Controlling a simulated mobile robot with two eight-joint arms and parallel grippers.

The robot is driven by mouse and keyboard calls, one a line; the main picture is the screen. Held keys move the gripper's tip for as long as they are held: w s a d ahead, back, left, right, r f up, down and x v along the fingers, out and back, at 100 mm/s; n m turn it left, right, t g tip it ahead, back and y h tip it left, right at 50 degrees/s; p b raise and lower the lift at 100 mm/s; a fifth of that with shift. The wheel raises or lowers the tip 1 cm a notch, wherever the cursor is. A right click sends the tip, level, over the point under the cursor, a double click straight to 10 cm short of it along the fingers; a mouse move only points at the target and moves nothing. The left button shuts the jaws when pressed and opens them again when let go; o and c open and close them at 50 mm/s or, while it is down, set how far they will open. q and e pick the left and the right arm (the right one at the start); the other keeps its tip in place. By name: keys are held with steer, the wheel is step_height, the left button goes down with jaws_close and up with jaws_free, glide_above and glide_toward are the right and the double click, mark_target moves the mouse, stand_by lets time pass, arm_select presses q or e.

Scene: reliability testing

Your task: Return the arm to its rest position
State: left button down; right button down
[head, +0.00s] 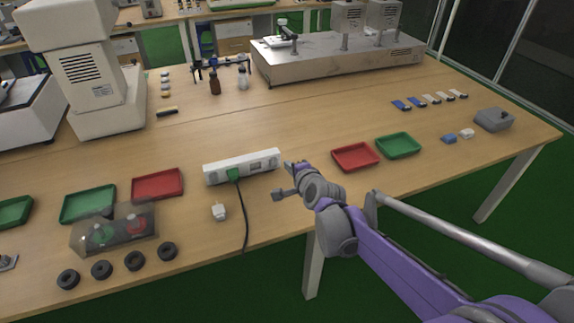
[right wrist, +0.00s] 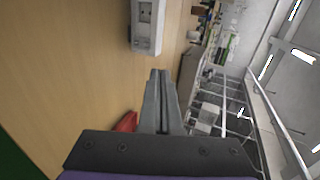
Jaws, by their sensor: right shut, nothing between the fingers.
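My right gripper (head: 284,181) is over the front part of the wooden table, beside the right end of the white power strip (head: 214,172). In the right wrist view its fingers (right wrist: 160,76) are closed together with nothing between them. The power strip also shows in the right wrist view (right wrist: 146,38), ahead of the fingers and apart from them in the picture. A green plug with a black cord (head: 235,176) sits in the strip. My right arm comes in from the lower right. My left gripper is not in view.
A red tray (head: 355,157) and a green tray (head: 398,146) lie just right of my right gripper. A white plug (head: 219,211) lies in front of the strip. More trays, a clear box (head: 113,233) and several black rings are at the left. The table middle (head: 290,118) is clear.

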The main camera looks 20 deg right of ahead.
stand_by(0.4)
steer(key=s+a+n+g+p, duration=0.1)
steer(key=s+n+g+p, duration=0.1)
steer(key=s+n, duration=0.4)
steer(key=s+a+r+n+g+p, duration=0.1)
steer(key=s+n+p, duration=0.4)
steer(key=s, duration=1)
steer(key=s+a+n+g+p, duration=0.3)
steer(key=s+n, duration=0.4)
steer(key=s, duration=0.4)
steer(key=shift+a+r+g+p, duration=0.15)
steer(key=shift+r+g+p, duration=0.25)
steer(key=shift+g, duration=0.4)
